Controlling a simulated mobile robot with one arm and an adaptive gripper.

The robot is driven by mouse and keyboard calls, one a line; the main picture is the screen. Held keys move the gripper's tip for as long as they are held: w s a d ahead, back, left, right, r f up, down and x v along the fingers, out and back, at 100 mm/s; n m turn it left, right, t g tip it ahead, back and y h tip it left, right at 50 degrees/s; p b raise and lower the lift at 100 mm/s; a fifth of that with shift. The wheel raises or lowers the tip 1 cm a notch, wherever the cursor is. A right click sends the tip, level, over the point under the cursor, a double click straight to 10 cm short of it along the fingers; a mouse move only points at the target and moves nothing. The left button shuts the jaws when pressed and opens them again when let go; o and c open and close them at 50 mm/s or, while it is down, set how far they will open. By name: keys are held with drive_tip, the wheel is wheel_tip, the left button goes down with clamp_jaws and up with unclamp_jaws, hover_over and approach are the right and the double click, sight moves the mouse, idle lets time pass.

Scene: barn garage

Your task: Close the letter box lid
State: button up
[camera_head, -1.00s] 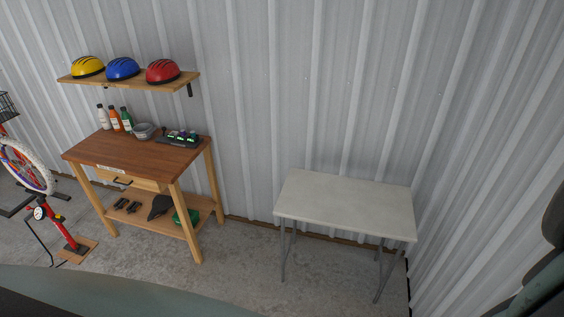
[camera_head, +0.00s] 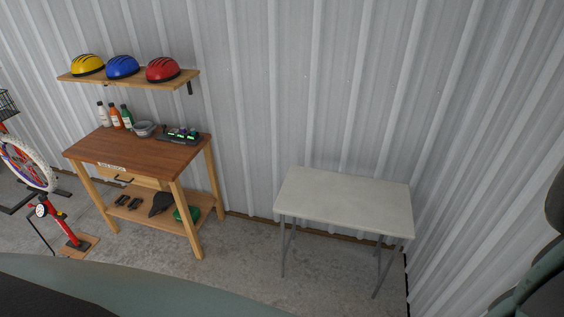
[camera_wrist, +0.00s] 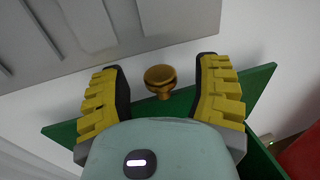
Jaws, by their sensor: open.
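In the wrist view, a green panel (camera_wrist: 254,84) with a round brass knob (camera_wrist: 160,76) lies beyond my gripper; it looks like the letter box lid. My gripper (camera_wrist: 161,68) is open, with one yellow-padded finger on each side of the knob. The knob shows in the gap, and I see no finger touching it. My own wrist housing hides the middle of the green panel. I cannot tell how far the lid is open. The letter box is not in the head view.
A grey panelled surface (camera_wrist: 90,35) and a white wall stand behind the lid. A red thing (camera_wrist: 302,155) is at the right edge. The head view shows a wooden workbench (camera_head: 140,155), a helmet shelf (camera_head: 130,79) and a bare white table (camera_head: 345,199).

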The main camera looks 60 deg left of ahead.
clamp_jaws()
idle(0.4)
drive_tip(key=shift+a+f+b, duration=0.1)
drive_tip(key=shift+f+b, duration=0.05)
drive_tip(key=shift+b, duration=0.2)
